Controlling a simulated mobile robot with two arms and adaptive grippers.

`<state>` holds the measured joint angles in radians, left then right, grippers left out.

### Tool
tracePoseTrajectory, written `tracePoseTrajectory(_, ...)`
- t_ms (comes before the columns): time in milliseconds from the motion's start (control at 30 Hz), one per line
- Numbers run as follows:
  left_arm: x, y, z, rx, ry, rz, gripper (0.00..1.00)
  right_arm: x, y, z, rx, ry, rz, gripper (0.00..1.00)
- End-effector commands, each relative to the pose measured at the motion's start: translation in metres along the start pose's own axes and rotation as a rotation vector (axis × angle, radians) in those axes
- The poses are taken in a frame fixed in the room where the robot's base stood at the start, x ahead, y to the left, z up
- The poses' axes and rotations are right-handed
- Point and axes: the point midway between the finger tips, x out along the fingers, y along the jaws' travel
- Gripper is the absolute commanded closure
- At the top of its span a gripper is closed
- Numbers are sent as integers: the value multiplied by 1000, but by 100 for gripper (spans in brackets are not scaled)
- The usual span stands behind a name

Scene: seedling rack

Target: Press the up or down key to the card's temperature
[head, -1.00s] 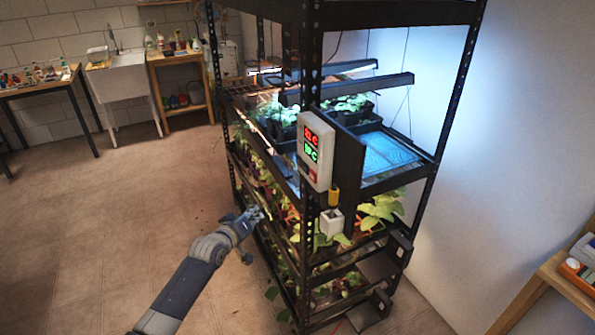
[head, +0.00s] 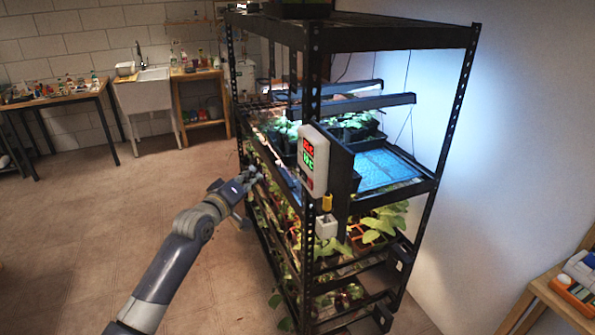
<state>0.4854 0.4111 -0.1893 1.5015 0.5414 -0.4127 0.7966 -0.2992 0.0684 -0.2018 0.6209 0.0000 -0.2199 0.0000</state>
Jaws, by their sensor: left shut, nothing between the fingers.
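A white temperature controller (head: 313,160) hangs on the front corner post of the black seedling rack. Its face shows a red readout above a green one; the digits are too small to read for sure. The up and down keys cannot be made out. I cannot see a card that I can identify. My left gripper (head: 252,176) is shut and empty, to the left of the controller and slightly lower, apart from it, close to the rack's left side. My right gripper is not in view.
The black rack (head: 395,34) holds seedlings on several shelves, with a blue-lit tray (head: 385,166) at right. A white socket box (head: 326,226) with a yellow plug hangs below the controller. A wooden table (head: 548,290) stands at right. The floor at left is clear.

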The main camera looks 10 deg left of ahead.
Motion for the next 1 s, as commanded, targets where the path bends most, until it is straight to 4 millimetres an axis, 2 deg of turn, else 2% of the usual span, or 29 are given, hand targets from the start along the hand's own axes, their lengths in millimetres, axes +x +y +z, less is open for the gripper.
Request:
tracePoseTrajectory(167,8,6,7,-3,-1,2,100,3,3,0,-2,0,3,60)
tracePoseTrajectory(600,50,36,36,-2,0,1,100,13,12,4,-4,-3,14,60)
tracePoseTrajectory(1000,61,44,45,1,0,0,100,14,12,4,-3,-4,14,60)
